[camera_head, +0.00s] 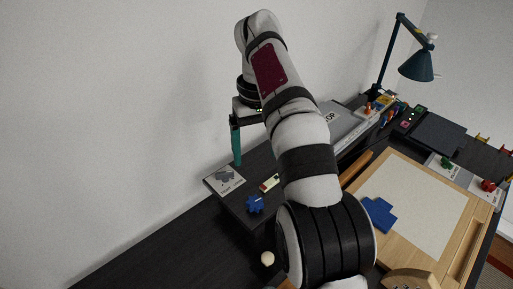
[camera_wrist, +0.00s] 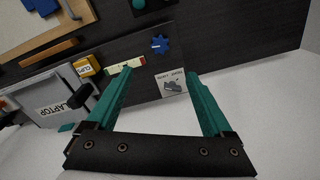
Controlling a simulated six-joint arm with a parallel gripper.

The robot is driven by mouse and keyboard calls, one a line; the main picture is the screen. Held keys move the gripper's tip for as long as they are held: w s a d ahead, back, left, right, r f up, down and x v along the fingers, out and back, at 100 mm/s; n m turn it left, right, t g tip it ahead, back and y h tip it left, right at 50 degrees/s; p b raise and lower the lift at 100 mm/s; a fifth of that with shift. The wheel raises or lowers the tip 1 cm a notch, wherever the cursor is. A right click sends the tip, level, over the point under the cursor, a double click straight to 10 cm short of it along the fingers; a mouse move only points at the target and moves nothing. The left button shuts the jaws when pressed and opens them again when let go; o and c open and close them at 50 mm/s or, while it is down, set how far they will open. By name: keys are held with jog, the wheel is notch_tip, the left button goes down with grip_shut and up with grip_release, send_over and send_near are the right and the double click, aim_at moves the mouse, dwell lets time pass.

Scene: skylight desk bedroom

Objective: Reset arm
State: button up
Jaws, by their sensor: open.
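My gripper (camera_head: 237,150) is in the upper middle of the head view, above the left part of the dark desk near the white wall. One teal finger shows there, pointing down; the other is hidden by my arm. In the wrist view both teal fingers of my gripper (camera_wrist: 158,73) stand wide apart with nothing between them.
The white wall (camera_head: 110,110) is close behind.

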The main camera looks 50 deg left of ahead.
jog(key=w+d+r+m, duration=0.2)
jog(key=d+m, duration=0.2)
jog(key=d, duration=0.7)
jog(key=w+d+r+m, duration=0.15)
jog(key=d+m, duration=0.25)
jog(key=d, duration=0.7)
jog(key=s+d+f+m+y, duration=0.1)
jog(key=s+d+f+m, duration=0.2)
jog(key=d, duration=0.4)
jog(key=s+d+f+m, duration=0.2)
jog(key=s+d+m, duration=0.1)
jog(key=s+d, duration=0.25)
jog(key=s+d+f+m, duration=0.5)
jog(key=s+f, duration=0.1)
jog(key=s, duration=0.2)
jog(key=shift+s+d+f+y, duration=0.2)
jog(key=shift+f+y, duration=0.05)
jog(key=shift+y, duration=0.05)
